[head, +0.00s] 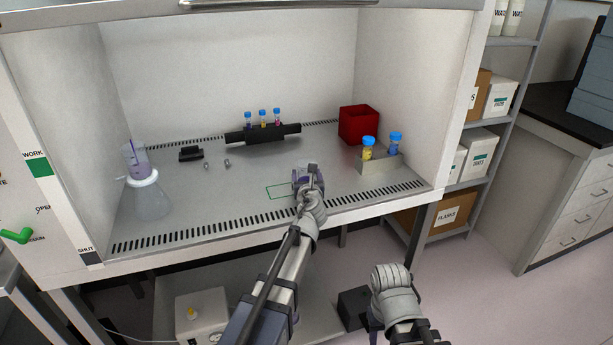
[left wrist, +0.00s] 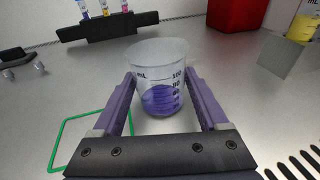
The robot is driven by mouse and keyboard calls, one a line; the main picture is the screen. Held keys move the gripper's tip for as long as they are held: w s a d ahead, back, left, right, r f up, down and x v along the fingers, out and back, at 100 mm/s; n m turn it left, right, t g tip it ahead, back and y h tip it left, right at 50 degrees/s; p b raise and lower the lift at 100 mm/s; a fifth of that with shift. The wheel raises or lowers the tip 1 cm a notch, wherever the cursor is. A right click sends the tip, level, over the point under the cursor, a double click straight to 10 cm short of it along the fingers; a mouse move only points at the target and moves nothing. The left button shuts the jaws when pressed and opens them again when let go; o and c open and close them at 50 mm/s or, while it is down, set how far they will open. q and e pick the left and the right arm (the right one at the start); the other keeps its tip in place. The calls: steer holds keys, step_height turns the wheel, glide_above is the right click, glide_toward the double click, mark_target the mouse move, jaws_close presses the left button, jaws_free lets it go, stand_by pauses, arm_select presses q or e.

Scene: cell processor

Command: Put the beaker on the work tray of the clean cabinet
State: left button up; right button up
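The beaker (left wrist: 160,75) is clear, with a printed mL scale and purple liquid. It is upright between the two purple fingers of my left gripper (left wrist: 160,92), which press against its sides. In the head view my left gripper (head: 309,172) reaches over the front middle of the work tray (head: 215,205) and covers most of the beaker. I cannot tell whether the beaker's base touches the tray. A green rectangle outline (head: 270,191) lies on the tray just left of the beaker.
A black rack (head: 262,135) with several capped tubes stands behind. A red bin (head: 359,125) and a metal holder (head: 380,163) with capped vials are at the right.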

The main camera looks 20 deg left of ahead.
arm_select(q)
steer(key=shift+o, duration=1.3)
steer(key=shift+r, duration=0.15)
steer(key=shift+s, duration=0.15)
steer(key=p+v, duration=0.2)
steer(key=v, duration=0.9)
steer(key=shift+s+d, duration=0.2)
steer(key=shift+s, duration=0.1)
